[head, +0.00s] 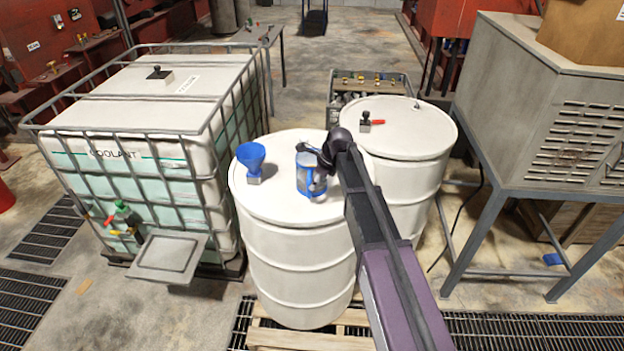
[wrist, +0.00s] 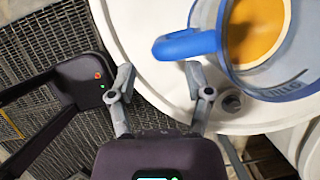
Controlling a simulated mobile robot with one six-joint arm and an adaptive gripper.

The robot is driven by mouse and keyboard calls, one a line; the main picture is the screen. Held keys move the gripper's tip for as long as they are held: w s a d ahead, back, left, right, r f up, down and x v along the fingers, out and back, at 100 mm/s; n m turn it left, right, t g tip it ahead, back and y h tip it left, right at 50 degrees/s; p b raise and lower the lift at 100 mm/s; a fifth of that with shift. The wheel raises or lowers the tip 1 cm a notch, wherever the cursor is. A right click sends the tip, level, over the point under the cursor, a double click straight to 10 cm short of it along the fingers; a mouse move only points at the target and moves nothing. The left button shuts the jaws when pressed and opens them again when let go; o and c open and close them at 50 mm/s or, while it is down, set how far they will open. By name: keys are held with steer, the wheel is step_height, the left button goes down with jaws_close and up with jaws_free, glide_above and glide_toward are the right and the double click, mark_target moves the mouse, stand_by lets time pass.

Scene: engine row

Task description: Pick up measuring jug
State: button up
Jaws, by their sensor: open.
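The measuring jug (head: 305,178) is blue and stands upright on the front white drum. In the wrist view the jug (wrist: 285,78) is at the upper right, with orange-brown contents inside. Its blue handle (wrist: 187,45) points left, toward the upper middle of that view. My gripper (head: 316,165) is at the jug's right side in the head view and partly covers it. In the wrist view my gripper (wrist: 161,78) is open and empty, its fingertips spread just below the handle. The right fingertip is nearest the handle; I cannot tell whether they touch.
The front drum (head: 300,265) also carries a blue funnel (head: 251,157) left of the jug. A second white drum (head: 415,135) stands behind right. A caged coolant tank (head: 150,135) is at left, a grey metal cabinet (head: 545,110) at right.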

steer(key=shift+b+x, duration=2.15)
steer(key=shift+x, duration=0.35)
steer(key=shift+w+a, duration=0.1)
steer(key=shift+a, duration=0.05)
steer(key=shift+r, duration=0.1)
jaws_close()
